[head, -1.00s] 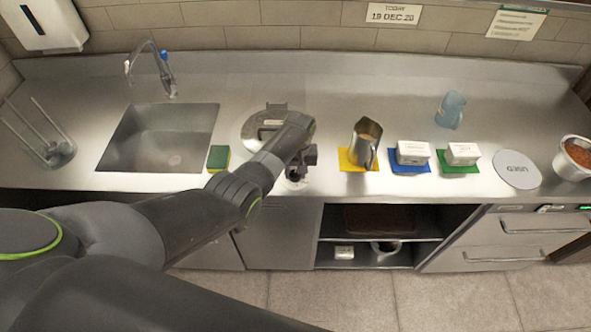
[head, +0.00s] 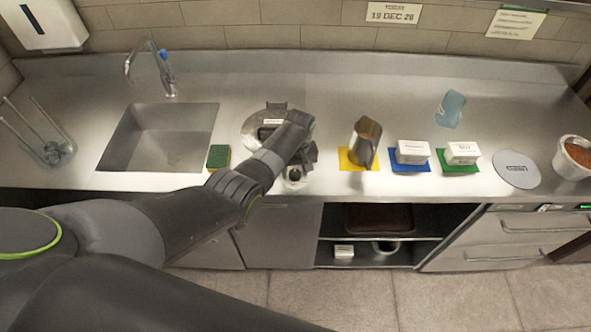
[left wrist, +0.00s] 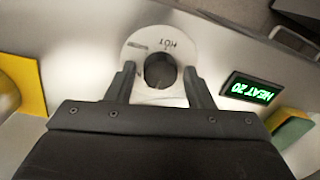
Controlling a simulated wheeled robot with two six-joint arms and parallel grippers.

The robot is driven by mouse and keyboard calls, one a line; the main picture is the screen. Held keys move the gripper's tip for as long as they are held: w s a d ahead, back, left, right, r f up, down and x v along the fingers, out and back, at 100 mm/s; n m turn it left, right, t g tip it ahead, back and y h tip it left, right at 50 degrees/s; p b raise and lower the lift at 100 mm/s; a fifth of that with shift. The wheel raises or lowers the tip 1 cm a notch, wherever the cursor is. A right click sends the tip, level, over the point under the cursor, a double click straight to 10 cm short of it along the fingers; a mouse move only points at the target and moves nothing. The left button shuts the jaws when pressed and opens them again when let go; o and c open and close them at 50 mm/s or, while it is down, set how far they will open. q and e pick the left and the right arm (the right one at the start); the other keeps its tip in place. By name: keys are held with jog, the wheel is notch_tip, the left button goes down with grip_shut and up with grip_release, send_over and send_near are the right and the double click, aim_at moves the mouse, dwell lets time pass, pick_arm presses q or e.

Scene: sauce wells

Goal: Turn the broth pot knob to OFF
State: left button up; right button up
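The broth pot (head: 250,126), a round steel well with a lid, is set in the counter right of the sink, partly hidden by my left arm. Its dark round knob (left wrist: 159,70) sits on a pale round dial plate (left wrist: 136,52) marked HOT; another mark there is too blurred to read. In the head view the knob (head: 294,174) shows just below my gripper. My left gripper (left wrist: 160,77) is open, with one finger on each side of the knob and small gaps visible. A green display (left wrist: 250,88) beside the dial reads HEAT 20. My right gripper is not in view.
A green-yellow sponge (head: 218,156) lies left of the pot. A metal jug (head: 364,143) on a yellow mat (head: 345,160) stands to the right, then white boxes (head: 412,152) on blue and green mats. A blue jug (head: 450,109) is behind them.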

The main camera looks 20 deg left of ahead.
aim_at(298, 172)
pick_arm(q)
jog(key=shift+o, duration=0.5)
jog(key=shift+r, duration=0.1)
jog(key=shift+w+r, duration=0.1)
jog(key=shift+r, duration=0.45)
notch_tip(298, 172, up, 16)
jog(key=shift+d+b, duration=0.4)
jog(key=shift+w, duration=0.1)
